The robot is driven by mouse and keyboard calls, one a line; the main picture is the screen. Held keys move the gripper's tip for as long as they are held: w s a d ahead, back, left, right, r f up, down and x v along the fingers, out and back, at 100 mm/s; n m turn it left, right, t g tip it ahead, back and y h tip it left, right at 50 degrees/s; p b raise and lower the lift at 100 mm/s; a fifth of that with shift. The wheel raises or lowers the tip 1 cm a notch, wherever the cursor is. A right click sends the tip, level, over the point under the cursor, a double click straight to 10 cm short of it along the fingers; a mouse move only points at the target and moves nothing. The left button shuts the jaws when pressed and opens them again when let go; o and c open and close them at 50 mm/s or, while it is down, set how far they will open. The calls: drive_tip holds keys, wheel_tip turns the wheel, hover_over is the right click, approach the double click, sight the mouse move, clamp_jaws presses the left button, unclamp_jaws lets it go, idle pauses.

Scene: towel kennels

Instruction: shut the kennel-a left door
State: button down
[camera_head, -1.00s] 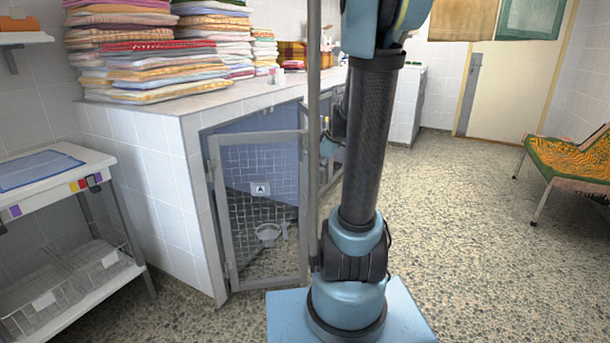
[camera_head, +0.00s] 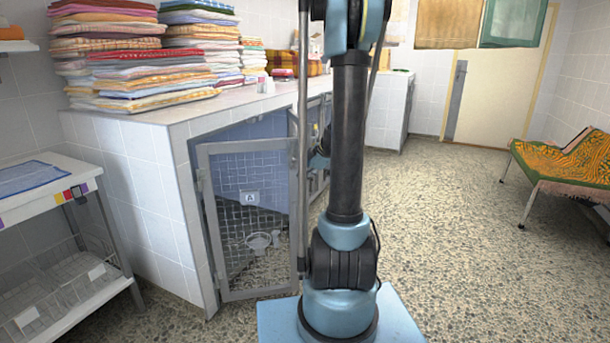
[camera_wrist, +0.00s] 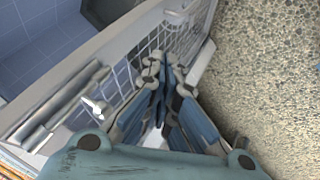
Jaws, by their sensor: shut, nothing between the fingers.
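The kennel-a left door (camera_head: 209,235) is a grey-framed mesh door at the tiled kennel's front in the head view. It stands swung out, with the opening behind it showing. An "A" sign (camera_head: 249,198) shows through or on its mesh; I cannot tell which. My gripper (camera_wrist: 164,68) is shut and empty in the wrist view. Its fingers are close beside a grey frame with white mesh (camera_wrist: 150,52); whether they touch it is unclear. In the head view my arm hides most of the gripper and part of the kennel front.
Folded towels (camera_head: 130,55) are stacked on the kennel counter (camera_head: 185,108). A white trolley (camera_head: 50,195) stands at the left. A metal bowl (camera_head: 258,242) shows behind the door mesh. A bench (camera_head: 560,170) is at the right. The speckled floor (camera_head: 450,240) between is clear.

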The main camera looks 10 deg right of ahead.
sight(290, 185)
drive_tip(key=w+a+f, duration=0.1)
drive_tip(key=w, duration=0.1)
drive_tip(key=w+f, duration=0.1)
drive_tip(key=f, duration=0.1)
drive_tip(key=w+a+f, duration=0.1)
drive_tip(key=w+f, duration=0.1)
drive_tip(key=shift+w+a+f, duration=0.1)
drive_tip(key=shift+w+a, duration=0.2)
drive_tip(key=shift+w, duration=0.65)
drive_tip(key=shift+w+a, duration=0.1)
